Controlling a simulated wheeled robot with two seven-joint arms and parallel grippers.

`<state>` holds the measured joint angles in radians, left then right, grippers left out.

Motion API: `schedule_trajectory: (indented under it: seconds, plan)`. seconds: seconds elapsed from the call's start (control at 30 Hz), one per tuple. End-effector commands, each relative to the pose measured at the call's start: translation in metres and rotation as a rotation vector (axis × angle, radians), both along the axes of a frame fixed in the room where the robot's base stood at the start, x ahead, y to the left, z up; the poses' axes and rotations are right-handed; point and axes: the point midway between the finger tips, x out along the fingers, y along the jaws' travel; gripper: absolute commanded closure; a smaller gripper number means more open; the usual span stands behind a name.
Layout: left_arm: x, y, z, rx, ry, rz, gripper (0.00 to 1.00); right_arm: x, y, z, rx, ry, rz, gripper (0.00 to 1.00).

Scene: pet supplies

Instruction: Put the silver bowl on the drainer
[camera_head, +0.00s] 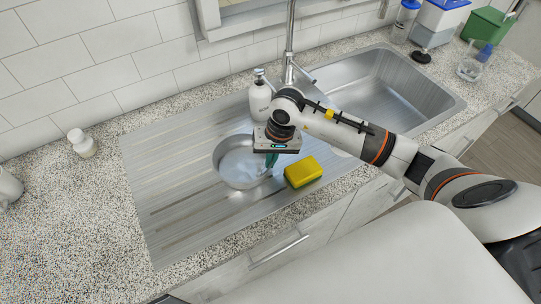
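The silver bowl (232,165) is upright over the ribbed metal drainer (170,205), left of the sink basin. I cannot tell whether its base touches the drainer. My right gripper (270,163) points down at the bowl's right rim, with its fingers overlapping that rim in the head view. The fingers show nearly edge-on, so I cannot tell whether they are shut on the rim or open around it. My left gripper is out of view.
A yellow sponge (303,171) lies on the drainer just right of the bowl. A white soap bottle (261,97) stands behind my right gripper, near the tap (290,45). The sink basin (385,90) is empty. The drainer's left part is clear.

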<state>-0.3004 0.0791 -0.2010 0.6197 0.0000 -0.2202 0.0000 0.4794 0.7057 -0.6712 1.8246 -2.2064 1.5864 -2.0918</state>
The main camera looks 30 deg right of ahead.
Motion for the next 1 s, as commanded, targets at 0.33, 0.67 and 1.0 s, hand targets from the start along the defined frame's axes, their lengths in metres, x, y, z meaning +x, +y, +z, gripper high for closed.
schedule_trajectory:
  seconds: [0.33,0.67,1.0]
  plan:
    - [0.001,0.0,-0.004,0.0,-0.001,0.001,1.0,0.001,0.0,-0.004,0.0,-0.003,0.0,1.0]
    - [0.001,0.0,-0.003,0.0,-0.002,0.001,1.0,0.0,0.0,-0.003,0.0,-0.001,0.001,0.75]
    - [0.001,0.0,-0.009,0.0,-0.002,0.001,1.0,0.001,-0.004,0.015,-0.002,-0.008,0.001,0.75]
